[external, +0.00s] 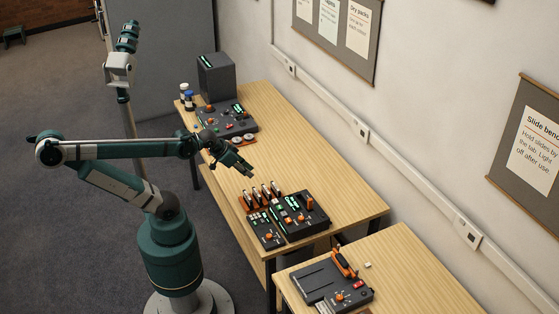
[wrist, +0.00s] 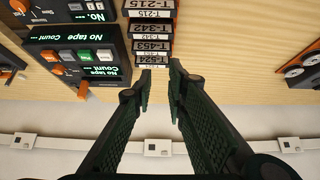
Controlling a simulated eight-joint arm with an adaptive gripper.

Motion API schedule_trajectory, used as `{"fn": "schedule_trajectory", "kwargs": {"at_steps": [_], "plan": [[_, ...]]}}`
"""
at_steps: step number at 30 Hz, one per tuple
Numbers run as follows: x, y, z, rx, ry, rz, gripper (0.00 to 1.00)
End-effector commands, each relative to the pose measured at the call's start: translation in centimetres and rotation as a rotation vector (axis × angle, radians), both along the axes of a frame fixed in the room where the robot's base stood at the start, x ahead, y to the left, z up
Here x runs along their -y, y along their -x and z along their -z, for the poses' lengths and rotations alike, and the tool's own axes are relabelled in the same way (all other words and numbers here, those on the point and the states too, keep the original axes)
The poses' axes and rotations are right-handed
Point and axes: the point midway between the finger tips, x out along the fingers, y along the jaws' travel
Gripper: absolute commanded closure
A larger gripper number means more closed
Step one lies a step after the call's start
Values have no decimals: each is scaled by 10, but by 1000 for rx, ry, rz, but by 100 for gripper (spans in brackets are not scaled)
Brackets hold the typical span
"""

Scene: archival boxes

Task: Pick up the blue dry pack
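The blue pack is not in the wrist view.
A rack of orange-and-black labelled tapes (external: 262,194) stands next to a tape console (external: 300,214); the tapes also show in the wrist view (wrist: 150,30). A dark box (external: 216,77) and a console with knobs (external: 226,119) stand near the packs.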

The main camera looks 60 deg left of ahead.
Motion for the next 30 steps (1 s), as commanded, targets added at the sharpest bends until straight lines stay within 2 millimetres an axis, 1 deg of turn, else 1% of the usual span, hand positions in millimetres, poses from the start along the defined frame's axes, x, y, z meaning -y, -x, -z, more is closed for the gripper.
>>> {"fn": "schedule_trajectory", "kwargs": {"at_steps": [11,17,23,30], "plan": [[-2,-1,-1,-2,1,-5,84],[-13,-11,-10,-15,6,-40,84],[-38,-29,-25,-45,20,-114,84],[-80,-56,-42,-88,43,-224,84]]}}
